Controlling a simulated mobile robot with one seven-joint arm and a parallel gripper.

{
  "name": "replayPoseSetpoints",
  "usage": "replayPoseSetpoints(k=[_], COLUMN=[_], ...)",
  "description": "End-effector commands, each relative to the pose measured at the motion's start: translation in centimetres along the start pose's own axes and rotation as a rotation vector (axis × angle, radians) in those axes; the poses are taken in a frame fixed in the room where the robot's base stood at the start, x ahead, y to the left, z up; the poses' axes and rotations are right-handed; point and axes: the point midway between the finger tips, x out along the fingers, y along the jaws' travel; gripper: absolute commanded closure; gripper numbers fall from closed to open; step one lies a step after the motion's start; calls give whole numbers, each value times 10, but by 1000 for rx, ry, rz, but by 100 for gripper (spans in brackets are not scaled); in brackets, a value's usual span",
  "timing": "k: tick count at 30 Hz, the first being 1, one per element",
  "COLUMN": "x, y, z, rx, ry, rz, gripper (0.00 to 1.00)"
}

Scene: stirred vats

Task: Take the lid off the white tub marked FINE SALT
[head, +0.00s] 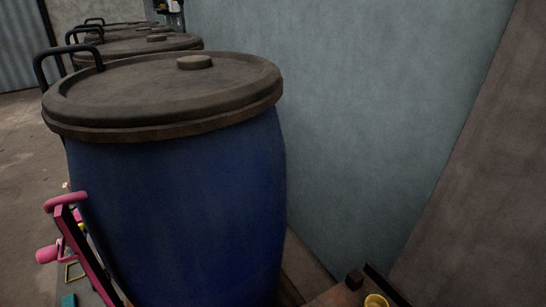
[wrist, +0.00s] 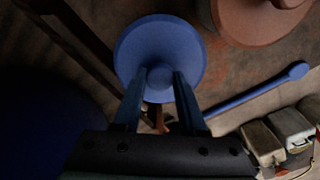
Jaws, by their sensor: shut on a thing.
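My gripper (wrist: 160,77) shows in the wrist view, its two dark blue fingers shut on the knob of a round blue lid (wrist: 160,33). The lid fills the upper middle of that view and is seen from straight above. Whatever is under the lid is hidden, so I cannot tell whether it sits on a tub or is clear of one. No white tub and no FINE SALT marking can be made out in either view. My gripper does not show in the head view.
A large blue vat (head: 185,205) with a brown lid fills the head view, more vats behind it. A pink frame (head: 80,245) stands lower left, a yellow cup (head: 376,300) lower right. The wrist view shows a reddish-brown round thing (wrist: 255,25), a blue long-handled tool (wrist: 258,95) and small boxes (wrist: 290,125).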

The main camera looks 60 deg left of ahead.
Motion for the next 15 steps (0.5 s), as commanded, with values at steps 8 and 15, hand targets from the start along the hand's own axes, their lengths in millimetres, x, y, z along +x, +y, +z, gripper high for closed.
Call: replayPoseSetpoints(k=[8, 15], x=[0, -4], y=[0, 0], z=[0, 0], rx=[0, 0], ry=[0, 0], rz=[0, 1], gripper=[100, 100])
